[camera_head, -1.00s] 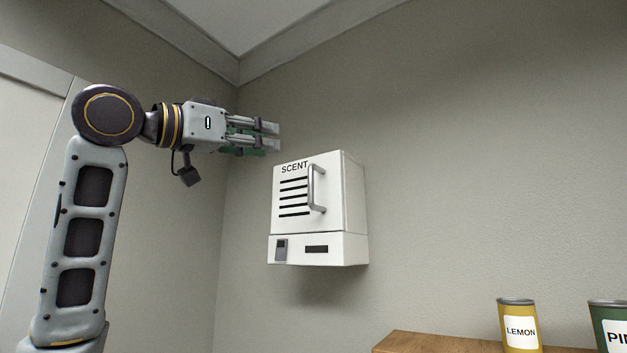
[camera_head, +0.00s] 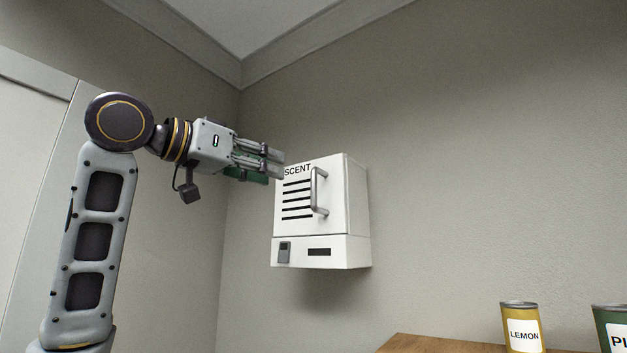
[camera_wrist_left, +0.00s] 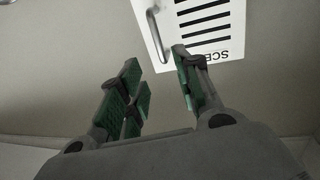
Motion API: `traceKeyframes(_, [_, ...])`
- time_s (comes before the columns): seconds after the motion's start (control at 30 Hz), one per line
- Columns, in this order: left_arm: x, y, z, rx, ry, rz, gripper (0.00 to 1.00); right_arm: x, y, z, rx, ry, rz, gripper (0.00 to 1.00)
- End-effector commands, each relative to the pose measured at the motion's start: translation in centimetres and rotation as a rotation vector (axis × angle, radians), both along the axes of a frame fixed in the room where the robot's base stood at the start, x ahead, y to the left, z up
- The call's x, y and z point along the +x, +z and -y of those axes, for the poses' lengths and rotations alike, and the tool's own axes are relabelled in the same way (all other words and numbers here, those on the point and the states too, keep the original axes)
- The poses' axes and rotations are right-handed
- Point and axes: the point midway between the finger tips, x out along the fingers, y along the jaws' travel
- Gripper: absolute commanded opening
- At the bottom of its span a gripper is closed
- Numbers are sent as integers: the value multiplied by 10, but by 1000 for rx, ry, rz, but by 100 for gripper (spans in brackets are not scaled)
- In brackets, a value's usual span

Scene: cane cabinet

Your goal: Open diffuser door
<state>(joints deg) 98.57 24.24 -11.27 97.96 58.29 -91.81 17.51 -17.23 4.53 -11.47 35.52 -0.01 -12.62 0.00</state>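The white diffuser (camera_head: 322,252) marked SCENT hangs on the wall in the middle of the head view. Its front door (camera_head: 290,222) is shut and has black slots and a vertical metal handle (camera_head: 318,191) on its right side. My left gripper (camera_head: 275,167) is at the upper left of the door, overlapping its corner in the picture. In the left wrist view its green-padded fingers (camera_wrist_left: 168,88) are apart with nothing between them. The door (camera_wrist_left: 205,25) and handle (camera_wrist_left: 157,35) show upside down beyond the fingertips. My right gripper is out of view.
A wooden surface (camera_head: 415,344) at the lower right carries a yellow LEMON can (camera_head: 523,327) and a green can (camera_head: 611,320). The wall right of the diffuser is bare. A pale panel (camera_head: 30,150) stands at the left.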

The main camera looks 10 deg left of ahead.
Motion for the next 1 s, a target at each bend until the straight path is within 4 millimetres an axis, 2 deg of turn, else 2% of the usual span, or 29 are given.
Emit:
traceKeyframes(0.8, [85, 2, 57, 0, -1, -1, 33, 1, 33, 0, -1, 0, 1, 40])
traceKeyframes(1.0, [101, 2, 67, -1, -1, -1, 33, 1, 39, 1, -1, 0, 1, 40])
